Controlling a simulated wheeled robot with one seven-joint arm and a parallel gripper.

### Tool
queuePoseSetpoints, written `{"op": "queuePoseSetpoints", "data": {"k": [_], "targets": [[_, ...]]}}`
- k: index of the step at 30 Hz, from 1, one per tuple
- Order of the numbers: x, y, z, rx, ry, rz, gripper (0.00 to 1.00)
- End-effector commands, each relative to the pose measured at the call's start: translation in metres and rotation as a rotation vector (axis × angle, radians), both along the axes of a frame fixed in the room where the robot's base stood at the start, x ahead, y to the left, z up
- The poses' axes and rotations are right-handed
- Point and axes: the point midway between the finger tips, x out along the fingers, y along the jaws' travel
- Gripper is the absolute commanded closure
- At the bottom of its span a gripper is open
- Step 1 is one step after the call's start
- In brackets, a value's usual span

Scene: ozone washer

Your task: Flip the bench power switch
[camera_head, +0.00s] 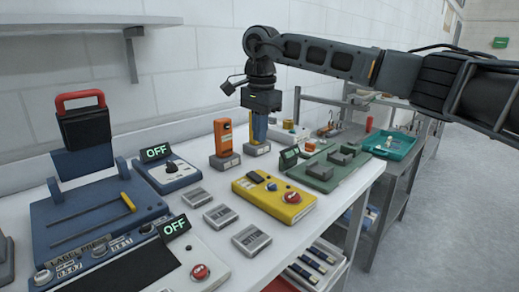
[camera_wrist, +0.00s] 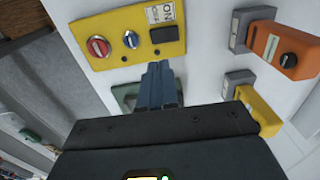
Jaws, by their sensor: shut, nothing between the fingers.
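A yellow control box (camera_head: 275,197) sits on the bench, with a red knob (camera_head: 292,197), a blue knob (camera_head: 271,187) and a dark switch (camera_head: 255,177). In the wrist view the dark switch (camera_wrist: 163,34) sits beside a label with ON on it. Which way it is set is too small to tell. My gripper (camera_head: 260,138) is shut and empty, pointing down above the back of the bench, behind the yellow box. In the wrist view its blue fingers (camera_wrist: 158,82) are together, with their tips appearing just below the dark switch; contact cannot be told.
An orange upright device (camera_head: 222,137) stands beside my gripper, and a similar yellow one is partly hidden at it. A green unit (camera_head: 320,172) is right of the yellow box. Blue box (camera_head: 172,175) reads OFF. Small grey blocks (camera_head: 220,216) lie in front. A teal tray (camera_head: 390,146) is farther right.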

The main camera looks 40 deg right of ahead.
Motion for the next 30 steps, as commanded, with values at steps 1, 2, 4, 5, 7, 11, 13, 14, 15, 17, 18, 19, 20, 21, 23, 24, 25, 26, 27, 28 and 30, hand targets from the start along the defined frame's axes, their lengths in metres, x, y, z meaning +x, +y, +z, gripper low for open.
{"op": "queuePoseSetpoints", "data": {"k": [1,2,4,5,7,11,13,14,15,17,18,19,20,21,23,24,25,26,27,28,30], "targets": [[-0.001,0.0,0.009,-0.002,-0.002,0.002,1.0],[-0.001,0.001,0.013,-0.002,-0.002,0.002,1.0],[-0.003,0.001,0.022,-0.001,-0.001,0.002,1.0],[-0.003,0.001,0.025,-0.001,-0.001,0.002,1.0],[-0.004,0.001,0.031,-0.001,-0.001,0.002,1.0],[-0.005,0.001,0.036,0.001,0.0,0.003,1.0],[-0.005,0.001,0.037,0.001,0.0,0.003,1.0],[-0.005,0.001,0.037,0.001,0.0,0.003,1.0],[-0.005,0.001,0.036,0.001,0.0,0.003,1.0],[-0.005,0.001,0.036,0.001,0.0,0.003,1.0],[-0.005,0.001,0.036,0.001,0.0,0.003,1.0],[-0.005,0.001,0.036,0.001,0.0,0.003,1.0],[-0.005,0.001,0.036,0.001,0.0,0.003,1.0],[-0.005,0.001,0.036,0.001,0.0,0.003,1.0],[-0.005,0.001,0.036,0.001,0.0,0.003,1.0],[-0.005,0.001,0.036,0.001,0.0,0.003,1.0],[-0.005,0.001,0.036,0.001,0.0,0.003,1.0],[-0.005,0.001,0.036,0.001,0.0,0.003,1.0],[-0.005,0.001,0.036,0.001,0.0,0.003,1.0],[-0.005,0.001,0.036,0.001,0.0,0.003,1.0],[-0.005,0.001,0.036,0.001,0.0,0.003,1.0]]}}
